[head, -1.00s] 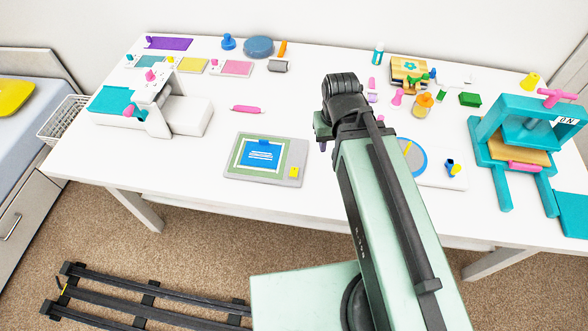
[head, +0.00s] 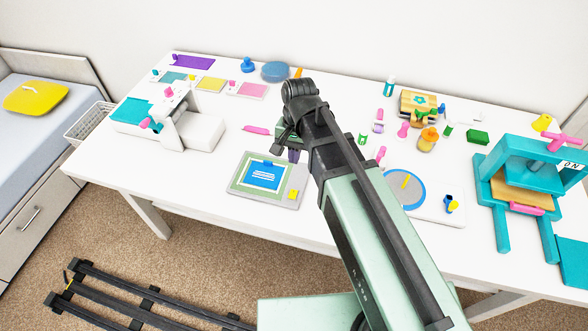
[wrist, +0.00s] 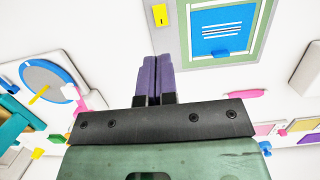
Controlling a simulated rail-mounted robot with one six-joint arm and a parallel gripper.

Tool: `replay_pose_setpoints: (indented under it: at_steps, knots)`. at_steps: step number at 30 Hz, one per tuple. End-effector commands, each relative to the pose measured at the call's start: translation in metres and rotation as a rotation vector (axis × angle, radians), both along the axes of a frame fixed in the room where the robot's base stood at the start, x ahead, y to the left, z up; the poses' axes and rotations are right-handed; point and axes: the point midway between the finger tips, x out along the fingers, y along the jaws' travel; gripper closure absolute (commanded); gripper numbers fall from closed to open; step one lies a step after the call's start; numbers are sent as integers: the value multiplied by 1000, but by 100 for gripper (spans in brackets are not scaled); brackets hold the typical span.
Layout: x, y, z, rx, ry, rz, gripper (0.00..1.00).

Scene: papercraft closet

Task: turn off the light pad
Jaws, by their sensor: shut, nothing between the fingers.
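The light pad (head: 300,181) is a flat grey panel on the white table, with a green mat and a blue, white-marked sheet on it. Its yellow switch (head: 293,195) is at the near right corner. In the wrist view the pad (wrist: 173,42) is at the top, and the switch (wrist: 160,15) lies just beyond my fingertips. My gripper (head: 293,156) has purple fingers, shut and empty, above the table by the pad's far right side. In the wrist view my gripper (wrist: 155,60) points towards the switch, apart from it.
A pink tool (head: 256,130) lies behind the pad. A white machine (head: 185,125) stands to the left. A white board with a blue disc (head: 416,203) and a teal press (head: 498,225) stand to the right. The table around the pad is clear.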

Motion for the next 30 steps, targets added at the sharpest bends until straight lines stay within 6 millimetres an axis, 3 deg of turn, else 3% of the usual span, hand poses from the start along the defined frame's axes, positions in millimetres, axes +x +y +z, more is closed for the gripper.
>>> replay_pose_setpoints:
  at_steps: [1, 16, 20, 30]
  knots:
    - [-2, 0, -15, 0, 0, 0, 100]
    - [-22, 7, -118, 0, 0, 1, 100]
    - [-25, 8, -128, 0, 0, 1, 100]
    - [-25, 9, -126, 0, -1, 1, 100]
